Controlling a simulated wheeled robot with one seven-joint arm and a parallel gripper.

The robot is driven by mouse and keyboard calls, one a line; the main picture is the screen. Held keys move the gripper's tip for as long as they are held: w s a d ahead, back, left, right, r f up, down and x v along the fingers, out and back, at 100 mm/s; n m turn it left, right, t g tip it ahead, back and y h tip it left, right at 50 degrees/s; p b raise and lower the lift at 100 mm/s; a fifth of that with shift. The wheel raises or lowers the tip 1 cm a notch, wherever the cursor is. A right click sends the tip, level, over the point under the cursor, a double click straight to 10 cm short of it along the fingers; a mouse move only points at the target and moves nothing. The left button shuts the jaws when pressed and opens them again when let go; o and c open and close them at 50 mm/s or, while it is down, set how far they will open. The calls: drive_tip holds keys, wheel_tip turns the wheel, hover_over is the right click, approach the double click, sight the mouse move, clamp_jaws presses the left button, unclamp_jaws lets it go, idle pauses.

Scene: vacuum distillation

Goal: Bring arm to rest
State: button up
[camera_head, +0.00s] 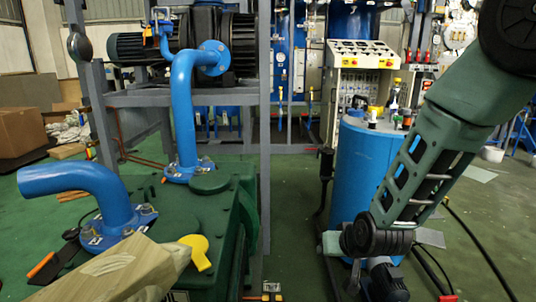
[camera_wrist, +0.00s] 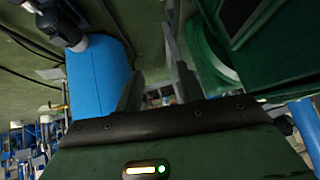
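My gripper (camera_wrist: 153,70) shows in the wrist view as two dark fingers standing apart, with nothing seen between them. It is open and empty. In the head view my green arm comes down from the upper right, in front of the blue drum (camera_head: 362,165), with its lower joint near the drum's base. I cannot make out the fingers in the head view. A blue cylinder (camera_wrist: 97,75) lies left of the fingers in the wrist view, and a dark green body (camera_wrist: 240,60) lies to their right.
The green tank (camera_head: 215,225) carries blue pipes (camera_head: 187,115) and a yellow handle (camera_head: 197,252). A wooden beam (camera_head: 125,272) juts in at the front left. A grey frame post (camera_head: 265,130) stands in the middle. A control panel (camera_head: 362,60) stands behind the drum. Green floor (camera_head: 300,210) is clear between tank and drum.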

drive_tip(key=s+d+r+g+h, duration=0.1)
drive_tip(key=s+d+r+g, duration=0.25)
drive_tip(key=s+d, duration=0.55)
drive_tip(key=s+d+r+g+h, duration=0.1)
drive_tip(key=s+d+r+g, duration=0.1)
drive_tip(key=s+d+r, duration=0.45)
drive_tip(key=s+a+r+n+g, duration=0.1)
drive_tip(key=s+a+n+g, duration=0.2)
drive_tip(key=s+a+n, duration=0.85)
drive_tip(key=s+a+r+m+p, duration=0.1)
drive_tip(key=a+r+m+p, duration=0.1)
drive_tip(key=r+p, duration=0.9)
drive_tip(key=s+a+r+m+p, duration=0.2)
drive_tip(key=a+r+p, duration=0.1)
drive_tip(key=r+p, duration=0.8)
drive_tip(key=shift+a+y+p, duration=0.25)
drive_tip(key=shift+y+p, duration=0.05)
drive_tip(key=shift+p, duration=0.05)
